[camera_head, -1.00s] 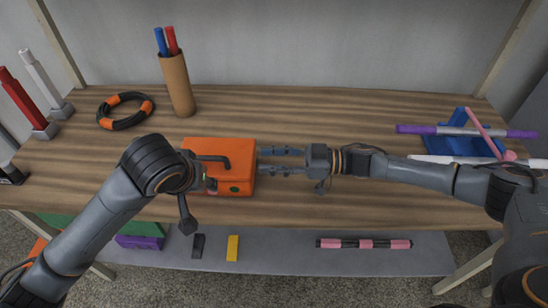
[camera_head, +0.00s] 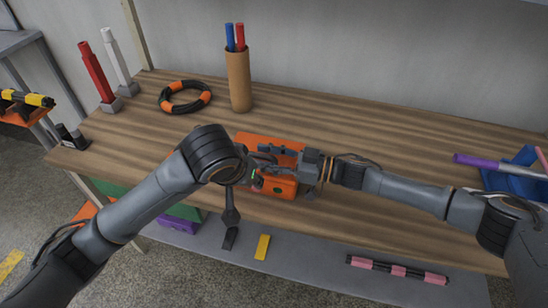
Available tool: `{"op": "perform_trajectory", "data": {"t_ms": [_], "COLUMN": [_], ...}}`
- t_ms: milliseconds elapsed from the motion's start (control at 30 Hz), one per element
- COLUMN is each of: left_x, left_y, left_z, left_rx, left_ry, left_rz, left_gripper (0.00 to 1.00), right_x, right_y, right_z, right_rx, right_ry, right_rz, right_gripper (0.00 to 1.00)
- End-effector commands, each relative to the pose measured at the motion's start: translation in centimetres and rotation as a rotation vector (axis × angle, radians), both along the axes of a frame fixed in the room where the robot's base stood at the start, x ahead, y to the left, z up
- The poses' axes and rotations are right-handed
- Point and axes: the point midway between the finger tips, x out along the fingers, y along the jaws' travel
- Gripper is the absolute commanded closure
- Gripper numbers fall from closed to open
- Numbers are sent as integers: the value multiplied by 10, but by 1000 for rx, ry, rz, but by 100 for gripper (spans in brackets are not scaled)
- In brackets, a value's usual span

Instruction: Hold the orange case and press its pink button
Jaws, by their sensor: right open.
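The orange case (camera_head: 284,187) sits near the front edge of the wooden table, partly hidden behind both grippers. A green spot shows on its front face; I cannot make out the pink button. My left gripper (camera_head: 260,168) is at the left part of the case, mostly hidden by its own wrist, and I cannot tell whether its fingers are open. My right gripper (camera_head: 268,160) is open, comes in from the right and points left, its fingers overlapping the case in the picture. I cannot tell if they touch it.
A brown holder (camera_head: 238,82) with blue and red sticks and a black-orange ring (camera_head: 185,97) stand behind. Red (camera_head: 97,78) and white (camera_head: 118,62) posts are at the left. A blue stand (camera_head: 518,178) is at the right. The back middle is clear.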

Motion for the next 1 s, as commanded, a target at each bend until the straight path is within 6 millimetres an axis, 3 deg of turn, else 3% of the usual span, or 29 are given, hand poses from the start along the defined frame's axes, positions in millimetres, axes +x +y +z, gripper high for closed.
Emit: {"op": "perform_trajectory", "data": {"t_ms": [200, 400, 533, 567, 600, 1000], "left_x": [0, 0, 0, 0, 0, 0], "left_y": [0, 0, 0, 0, 0, 0], "left_z": [0, 0, 0, 0, 0, 0], "left_rx": [0, 0, 0, 0, 0, 0], "left_ry": [0, 0, 0, 0, 0, 0], "left_rz": [0, 0, 0, 0, 0, 0], "left_gripper": [62, 62, 62, 62, 62, 62], "right_x": [0, 0, 0, 0, 0, 0], "right_y": [0, 0, 0, 0, 0, 0], "right_z": [0, 0, 0, 0, 0, -1], "right_rx": [0, 0, 0, 0, 0, 0], "right_ry": [0, 0, 1, 1, 1, 1], "right_rz": [0, 0, 0, 0, 0, -1], "right_gripper": [61, 100, 100, 92, 100, 100]}}
